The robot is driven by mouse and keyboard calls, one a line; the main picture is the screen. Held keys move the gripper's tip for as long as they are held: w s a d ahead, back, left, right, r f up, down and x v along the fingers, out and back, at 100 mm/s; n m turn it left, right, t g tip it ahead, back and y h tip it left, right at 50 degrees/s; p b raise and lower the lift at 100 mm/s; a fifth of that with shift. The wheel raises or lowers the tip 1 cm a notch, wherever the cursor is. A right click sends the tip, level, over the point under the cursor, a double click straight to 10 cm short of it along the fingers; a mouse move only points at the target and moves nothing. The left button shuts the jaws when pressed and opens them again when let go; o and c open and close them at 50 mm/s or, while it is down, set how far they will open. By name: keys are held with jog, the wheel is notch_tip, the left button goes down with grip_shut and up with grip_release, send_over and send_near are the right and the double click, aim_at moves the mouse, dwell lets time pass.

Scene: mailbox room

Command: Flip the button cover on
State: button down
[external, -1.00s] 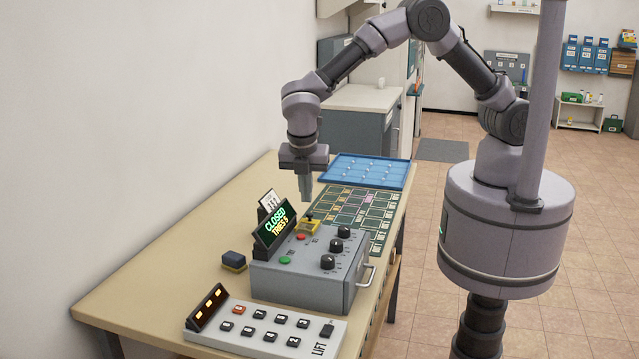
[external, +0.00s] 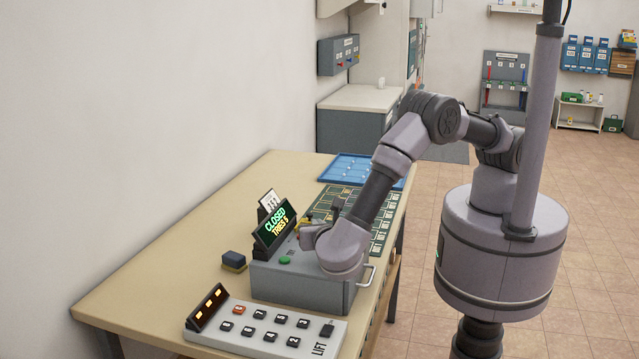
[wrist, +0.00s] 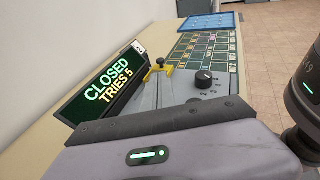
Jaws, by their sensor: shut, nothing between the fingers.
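The button cover (wrist: 160,68) is a yellow frame with a black knob on top, on the grey control box (external: 290,284). In the wrist view it lies ahead of my gripper (wrist: 160,92), in the middle of the picture. In the external view only a little yellow of the cover (external: 305,221) shows, behind my wrist. My gripper is low over the box, shut and empty. My wrist hides much of the box top and its knobs in the external view. I cannot tell whether the fingertips touch the cover.
A sign (external: 275,227) reading CLOSED, TRIES 5 stands at the box's left. A lift panel (external: 265,326) lies in front and a dark block (external: 234,261) to the left. A green grid board and a blue tray (wrist: 210,22) lie behind. The table's left part is clear.

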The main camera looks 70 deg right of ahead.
aim_at(312, 215)
jog(key=b+x, duration=0.2)
jog(key=x, duration=0.7)
jog(key=shift+r, duration=0.1)
jog(key=shift+d+p, duration=0.65)
jog(key=shift+p, duration=0.15)
